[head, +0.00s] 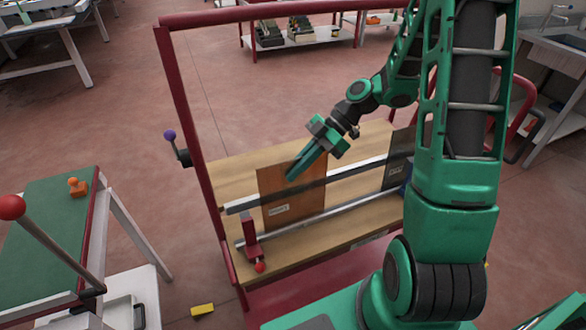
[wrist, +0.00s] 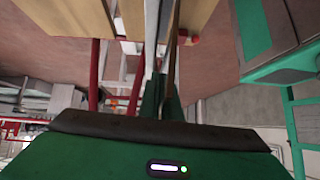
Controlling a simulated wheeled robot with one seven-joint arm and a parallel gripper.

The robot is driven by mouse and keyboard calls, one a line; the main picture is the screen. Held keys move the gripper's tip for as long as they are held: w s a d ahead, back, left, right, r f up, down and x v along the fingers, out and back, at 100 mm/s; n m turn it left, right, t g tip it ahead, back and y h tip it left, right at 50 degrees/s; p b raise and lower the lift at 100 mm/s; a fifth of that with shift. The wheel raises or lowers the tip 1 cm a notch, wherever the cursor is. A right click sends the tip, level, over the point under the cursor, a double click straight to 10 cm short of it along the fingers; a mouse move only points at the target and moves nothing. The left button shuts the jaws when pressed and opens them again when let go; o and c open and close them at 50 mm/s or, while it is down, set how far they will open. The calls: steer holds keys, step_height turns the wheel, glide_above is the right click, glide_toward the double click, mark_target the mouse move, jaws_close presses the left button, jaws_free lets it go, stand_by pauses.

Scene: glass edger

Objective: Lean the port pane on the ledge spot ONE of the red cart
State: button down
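An orange-brown tinted pane (head: 276,195) with a small label stands upright at the red-framed stand (head: 185,100) with a wooden board; the label is too small to read. My gripper (head: 293,175) is at the pane's upper part, with its fingers close together. In the wrist view the pane shows nearly edge-on (wrist: 172,45), running down between my fingers (wrist: 163,98), which look closed on it. The pane's lower edge is near the lower metal rail (head: 320,215). A dark pane (head: 398,165) with a label stands farther right, partly hidden by my arm. No spot marking is readable.
A red clamp-like piece (head: 251,243) sits at the rail's left end. A purple-knobbed lever (head: 172,140) sticks out from the left post. A green-topped table (head: 45,235) with a red-knobbed lever stands left. A yellow block (head: 203,310) lies on the floor. Open floor lies behind.

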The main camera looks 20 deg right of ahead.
steer(key=shift+f, duration=0.45)
stand_by(0.4)
steer(key=c, duration=1.9)
jaws_free()
steer(key=shift+d, duration=0.1)
steer(key=v, duration=1)
steer(key=shift+d+r, duration=0.2)
steer(key=shift+d, duration=0.05)
steer(key=shift+a, duration=0.1)
